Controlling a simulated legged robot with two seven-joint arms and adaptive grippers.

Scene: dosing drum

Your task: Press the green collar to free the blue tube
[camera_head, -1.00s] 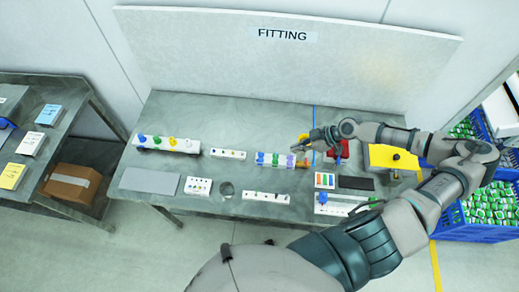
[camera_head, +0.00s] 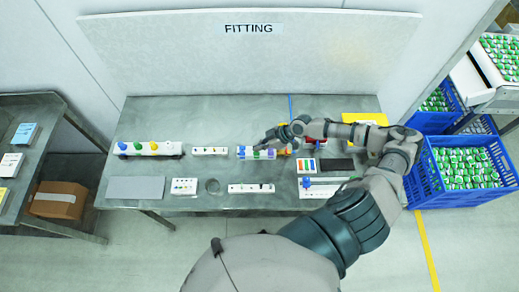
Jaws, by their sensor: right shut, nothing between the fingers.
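My right gripper (camera_head: 261,144) is shut and empty. Its tips are over the block's back edge by the green part; contact cannot be told. My left gripper is out of view.
On the grey bench stand a rail with coloured knobs (camera_head: 150,148), white strips (camera_head: 210,151) and (camera_head: 251,188), and a panel with coloured bars (camera_head: 306,165). A red part and a yellow box (camera_head: 365,118) sit behind my right arm. Blue crates (camera_head: 418,185) stand at the right.

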